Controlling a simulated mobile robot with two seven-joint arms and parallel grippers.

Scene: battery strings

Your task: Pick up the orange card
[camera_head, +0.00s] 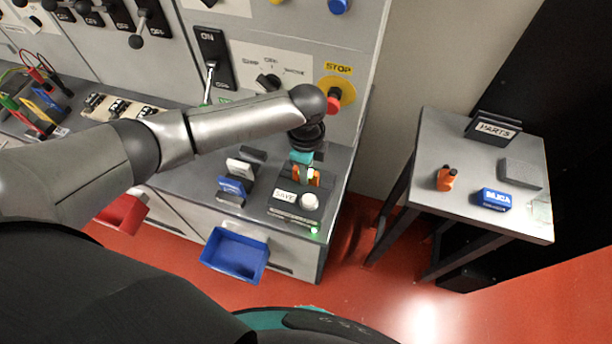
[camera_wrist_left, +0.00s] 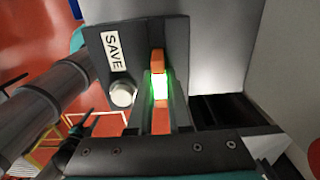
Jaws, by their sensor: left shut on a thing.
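The orange card (camera_head: 313,177) is upright at the back of the dark SAVE box (camera_head: 285,211), which has a white knob (camera_head: 310,201). My left gripper (camera_head: 303,168) points down over the box and is shut on the card. In the left wrist view, the orange card (camera_wrist_left: 158,61) shows between the fingers (camera_wrist_left: 160,107), with a bright green-white glow across it. The SAVE box (camera_wrist_left: 135,42) is just beyond them. I cannot tell how deep the card's lower edge sits in the box. My right gripper is not in view.
A rack with a white card (camera_head: 240,166) and blue card (camera_head: 233,186) stands left of the box. A blue bin (camera_head: 235,254) hangs below.

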